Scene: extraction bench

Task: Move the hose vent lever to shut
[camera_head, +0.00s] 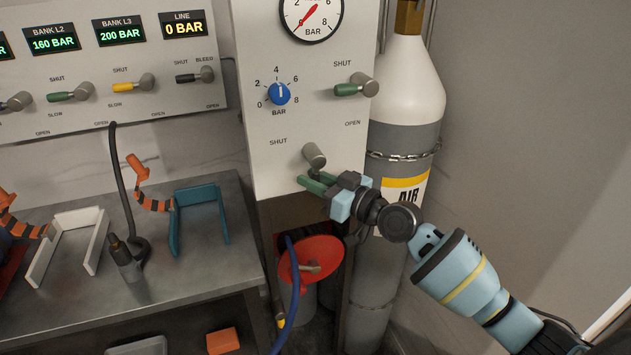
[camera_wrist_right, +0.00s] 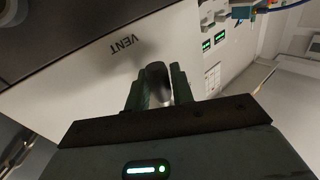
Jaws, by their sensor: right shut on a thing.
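The hose vent lever (camera_head: 314,155) is the lower lever on the white panel, with a round grey metal hub. "SHUT" is printed to its upper left. Its handle is mostly hidden by my right gripper (camera_head: 315,184) in the head view, so its exact angle cannot be told. My right gripper has its green fingers closed at the lever, just below the hub. In the right wrist view, the dark grey lever (camera_wrist_right: 157,84) stands between the two fingers (camera_wrist_right: 157,92), with the word "VENT" on the panel beside it. My left gripper is not in view.
Above on the panel are a blue knob (camera_head: 280,93), a green-handled lever (camera_head: 357,87) and a gauge (camera_head: 311,12). An air cylinder (camera_head: 405,75) stands right of it. Below are a red funnel-like part (camera_head: 311,260) and a blue hose (camera_head: 293,290). A grey bench (camera_head: 190,270) is at left.

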